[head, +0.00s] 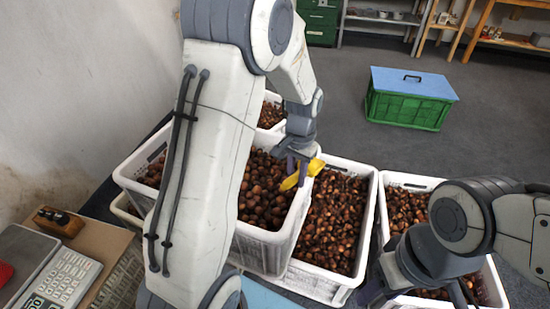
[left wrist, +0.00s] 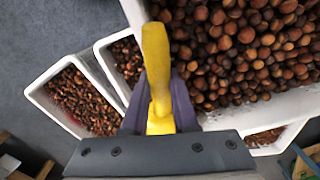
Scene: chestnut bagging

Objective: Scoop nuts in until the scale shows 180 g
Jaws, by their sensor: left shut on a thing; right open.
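My left gripper (head: 300,166) is shut on a yellow scoop (head: 290,182), above the right rim of the raised white crate of chestnuts (head: 262,237). In the left wrist view the scoop (left wrist: 156,75) points away between the fingers, with chestnuts (left wrist: 245,45) beyond and to the right. Whether the scoop holds nuts cannot be seen. My right gripper (head: 373,291) is open at the lower right, partly hidden by its own arm. The scale (head: 62,280) is at the lower left with its keypad showing; no reading is visible. No bag can be made out.
More white crates of chestnuts stand to the right (head: 366,240) and behind. A green box with a blue lid (head: 411,82) is on the floor. A wooden block with dark pegs (head: 58,221) is beside the scale. My left arm hides much of the middle.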

